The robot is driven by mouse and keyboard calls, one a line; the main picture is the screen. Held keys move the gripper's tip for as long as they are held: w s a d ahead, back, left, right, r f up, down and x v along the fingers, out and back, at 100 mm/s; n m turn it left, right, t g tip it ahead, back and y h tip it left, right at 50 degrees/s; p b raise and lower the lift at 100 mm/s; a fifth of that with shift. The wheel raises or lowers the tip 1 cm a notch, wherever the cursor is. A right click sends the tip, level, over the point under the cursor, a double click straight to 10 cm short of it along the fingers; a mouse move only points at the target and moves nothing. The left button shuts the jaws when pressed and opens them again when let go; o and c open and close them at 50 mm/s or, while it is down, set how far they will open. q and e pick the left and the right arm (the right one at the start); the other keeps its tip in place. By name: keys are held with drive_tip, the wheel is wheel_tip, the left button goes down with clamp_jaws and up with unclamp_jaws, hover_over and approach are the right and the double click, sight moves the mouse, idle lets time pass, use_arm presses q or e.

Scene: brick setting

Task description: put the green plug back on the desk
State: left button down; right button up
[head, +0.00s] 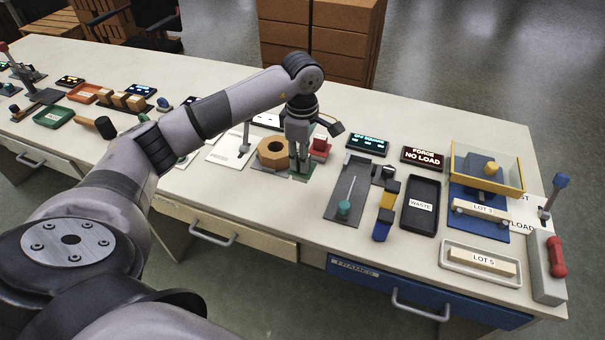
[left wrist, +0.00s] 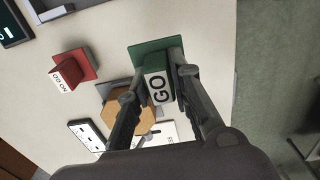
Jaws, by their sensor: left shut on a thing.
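The green plug (left wrist: 158,86) is a block with a white face marked GO, seen in the left wrist view. My left gripper (head: 300,160) is shut on it, with one finger (left wrist: 157,70) on each side. A flat green plate (left wrist: 147,52) shows right behind the plug; I cannot tell whether the plug touches it. In the head view the gripper points down at the desk (head: 130,72) beside the octagonal wooden block (head: 273,152), and mostly hides the plug. My right gripper is not in view.
The red NO GO block (left wrist: 68,72) stands close by on its red plate. Bare desk lies in front of the octagonal block.

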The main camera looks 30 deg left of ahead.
sight(302, 175)
use_arm(q)
wheel_tip(302, 175, down, 2)
drive_tip(key=shift+f, duration=0.2)
wheel_tip(302, 175, down, 4)
drive_tip(key=shift+r, duration=0.1)
drive_tip(key=shift+f, duration=0.2)
drive_tip(key=c, duration=1.8)
unclamp_jaws()
drive_tip(key=o, duration=0.4)
drive_tip(key=shift+c, duration=0.2)
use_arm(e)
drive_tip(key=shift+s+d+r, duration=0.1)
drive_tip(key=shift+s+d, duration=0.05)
use_arm(q)
drive_tip(key=shift+r, duration=0.1)
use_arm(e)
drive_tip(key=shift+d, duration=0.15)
